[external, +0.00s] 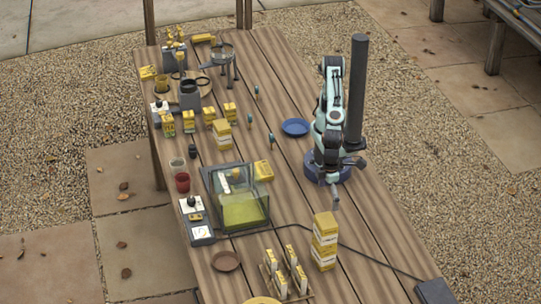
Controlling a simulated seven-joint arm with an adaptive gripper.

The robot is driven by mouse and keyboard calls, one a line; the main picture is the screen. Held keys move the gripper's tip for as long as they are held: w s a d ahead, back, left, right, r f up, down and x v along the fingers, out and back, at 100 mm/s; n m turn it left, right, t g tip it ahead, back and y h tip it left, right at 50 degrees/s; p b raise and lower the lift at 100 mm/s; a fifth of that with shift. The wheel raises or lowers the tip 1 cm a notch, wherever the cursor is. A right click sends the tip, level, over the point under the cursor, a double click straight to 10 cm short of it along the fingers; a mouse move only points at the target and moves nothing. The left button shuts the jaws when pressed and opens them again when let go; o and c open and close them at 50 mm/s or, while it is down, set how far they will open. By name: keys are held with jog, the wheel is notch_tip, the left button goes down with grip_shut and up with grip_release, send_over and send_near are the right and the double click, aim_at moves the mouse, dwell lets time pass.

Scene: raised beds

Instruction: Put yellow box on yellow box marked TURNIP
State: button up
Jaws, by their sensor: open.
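Several yellow boxes with white bands stand on the wooden table. One stack of yellow boxes (324,241) is at the front right, and a smaller stack (222,135) is left of the middle. A lone yellow box (263,170) sits right beside the clear bin. More yellow boxes (209,116) stand in a row farther back. The lettering is too small to read, so I cannot tell which is marked TURNIP. My gripper (336,199) is small in view, open and empty, pointing down just behind the front right stack and apart from it.
A clear bin (222,188) with yellow-green contents stands left of my base. A blue plate (295,127), a brown saucer (226,261) and a rack of upright packets (285,272) are around. A dark post (357,90) rises beside my arm. A cable crosses the front.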

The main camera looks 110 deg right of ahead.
jog(key=w+d+r, duration=0.2)
jog(key=w+d, duration=0.1)
jog(key=d, duration=1.1)
jog(key=w+d+r, duration=0.3)
jog(key=d, duration=1.1)
jog(key=s+d+f+n, duration=0.1)
jog(key=s+d+f, duration=0.4)
jog(key=s+d, duration=0.5)
jog(key=shift+s+d+y, duration=0.2)
jog(key=shift+d+y, duration=0.2)
jog(key=shift+d, duration=0.3)
